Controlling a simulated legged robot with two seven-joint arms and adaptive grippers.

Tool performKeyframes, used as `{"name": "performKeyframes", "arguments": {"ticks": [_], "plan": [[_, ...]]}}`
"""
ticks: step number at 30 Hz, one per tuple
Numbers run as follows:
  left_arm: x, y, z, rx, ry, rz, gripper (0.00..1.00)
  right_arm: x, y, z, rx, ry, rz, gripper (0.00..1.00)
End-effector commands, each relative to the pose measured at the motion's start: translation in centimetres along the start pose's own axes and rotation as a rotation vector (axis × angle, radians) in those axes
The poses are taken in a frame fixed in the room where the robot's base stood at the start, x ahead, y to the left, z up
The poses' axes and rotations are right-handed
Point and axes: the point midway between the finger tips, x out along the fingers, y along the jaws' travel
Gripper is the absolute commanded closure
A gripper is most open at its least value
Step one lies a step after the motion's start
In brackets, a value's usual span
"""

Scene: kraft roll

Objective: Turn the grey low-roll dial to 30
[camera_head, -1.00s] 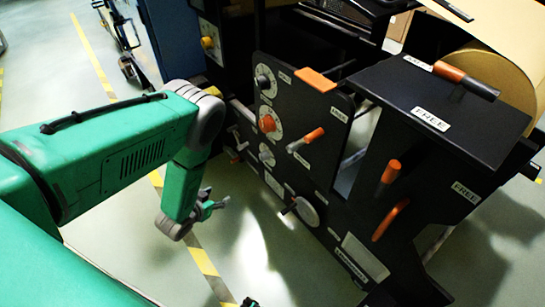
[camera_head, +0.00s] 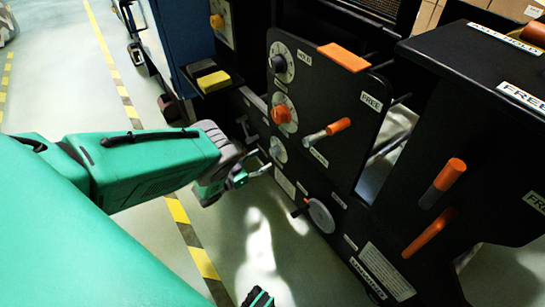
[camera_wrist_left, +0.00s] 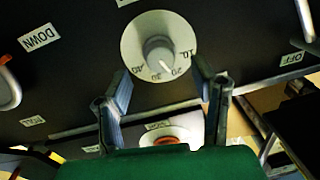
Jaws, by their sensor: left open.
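The grey low-roll dial (camera_head: 279,149) is the lower of the three round dials on the black panel, below the orange-knobbed one. In the left wrist view its grey knob (camera_wrist_left: 158,54) sits on a pale disc marked 10 to 40. A light pointer mark on the knob seems to face near 20. My left gripper (camera_head: 250,174) is open in front of the panel, just below the dial in the head view. In the wrist view its two fingers (camera_wrist_left: 161,80) stand either side of the dial's lower part, apart from the knob.
An orange-knobbed dial (camera_head: 283,114) and a dark-knobbed dial (camera_head: 282,62) sit above. An orange-tipped lever (camera_head: 327,131) is to the right; a pale disc with a handle (camera_head: 321,215) is lower. A yellow block (camera_head: 213,81) is upper left. Floor left of the panel is clear.

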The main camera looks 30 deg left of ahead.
Motion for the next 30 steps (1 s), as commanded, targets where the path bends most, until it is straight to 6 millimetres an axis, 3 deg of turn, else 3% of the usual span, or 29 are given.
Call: {"name": "performKeyframes", "arguments": {"ticks": [3, 9, 20, 21, 25, 30], "plan": [[2.4, 0.1, 0.2, 0.002, 0.003, 0.001, 0.47, 1.2, 0.0, 0.1, 0.000, 0.000, 0.000, 0.63], [4.7, 0.0, 0.1, 0.000, 0.002, 0.001, 0.47, 2.0, 0.0, 0.1, 0.000, 0.000, 0.000, 0.63], [5.3, 0.0, 0.0, 0.000, 0.000, -0.001, 0.47, 2.1, 0.0, 0.1, 0.000, 0.000, 0.000, 0.63], [5.3, 0.0, 0.0, 0.000, 0.000, -0.001, 0.51, 2.1, 0.0, 0.1, 0.000, 0.000, 0.000, 0.63], [5.3, 0.0, 0.0, 0.000, 0.000, -0.001, 0.96, 2.1, 0.0, 0.1, 0.000, 0.000, 0.000, 0.63], [5.3, -0.1, 0.0, 0.002, 0.000, -0.002, 0.96, 2.1, 0.0, 0.1, 0.000, 0.000, 0.000, 0.63]]}}
